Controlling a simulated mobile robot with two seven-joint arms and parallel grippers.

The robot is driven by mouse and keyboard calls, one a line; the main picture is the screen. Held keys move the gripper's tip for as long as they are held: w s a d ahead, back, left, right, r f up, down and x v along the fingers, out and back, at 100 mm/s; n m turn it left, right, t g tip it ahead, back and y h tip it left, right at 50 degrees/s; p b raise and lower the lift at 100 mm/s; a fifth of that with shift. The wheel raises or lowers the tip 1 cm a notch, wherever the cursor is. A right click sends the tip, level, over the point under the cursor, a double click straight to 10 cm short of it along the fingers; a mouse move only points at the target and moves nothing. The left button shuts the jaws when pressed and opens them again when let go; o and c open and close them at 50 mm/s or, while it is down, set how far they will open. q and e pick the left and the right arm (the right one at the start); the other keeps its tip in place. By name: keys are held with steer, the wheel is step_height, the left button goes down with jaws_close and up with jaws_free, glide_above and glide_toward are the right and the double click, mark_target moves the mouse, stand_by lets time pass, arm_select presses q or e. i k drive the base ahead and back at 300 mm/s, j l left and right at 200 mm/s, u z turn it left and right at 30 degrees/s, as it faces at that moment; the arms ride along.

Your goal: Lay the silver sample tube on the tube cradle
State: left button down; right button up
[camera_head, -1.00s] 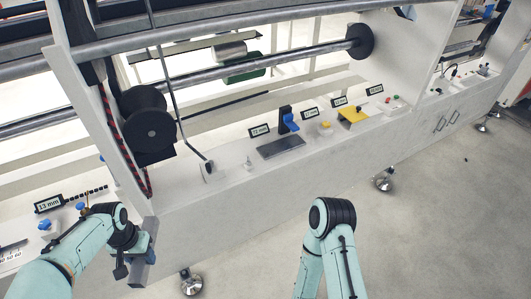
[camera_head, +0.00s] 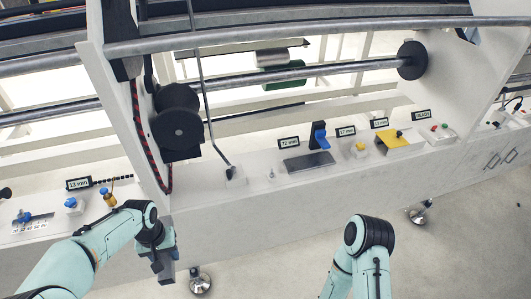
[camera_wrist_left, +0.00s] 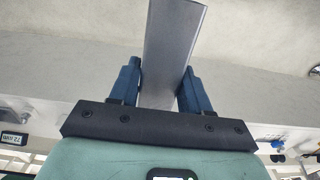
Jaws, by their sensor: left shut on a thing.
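My left gripper (camera_head: 164,262) hangs in front of the rack's white front panel, near the foot of the upright. It is shut on a long grey metal bar with flat faces, which looks like the silver sample tube (camera_wrist_left: 172,45). I cannot pick out the tube cradle for certain. My right arm's dark joint shows at the lower right, but its gripper is out of view.
The rack ledge carries a dark flat plate (camera_head: 307,162) by a black and blue stand (camera_head: 319,136), a yellow block (camera_head: 397,140) and small number signs. Blue-knobbed parts (camera_head: 71,205) sit at the left. A black roller (camera_head: 178,130) stands above. The floor in front is open.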

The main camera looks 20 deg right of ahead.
mark_target(310, 161)
steer(key=i+l, duration=0.15)
steer(key=l, duration=0.2)
steer(key=i+l, duration=0.1)
steer(key=l, duration=0.3)
steer(key=i+l, duration=0.15)
steer(key=l, duration=0.2)
steer(key=i+l, duration=0.1)
steer(key=l, duration=0.25)
steer(key=i+l, duration=0.15)
steer(key=l, duration=0.25)
steer(key=i+l+u, duration=0.1)
steer(key=l, duration=0.25)
steer(key=i+l, duration=0.15)
steer(key=l, duration=0.25)
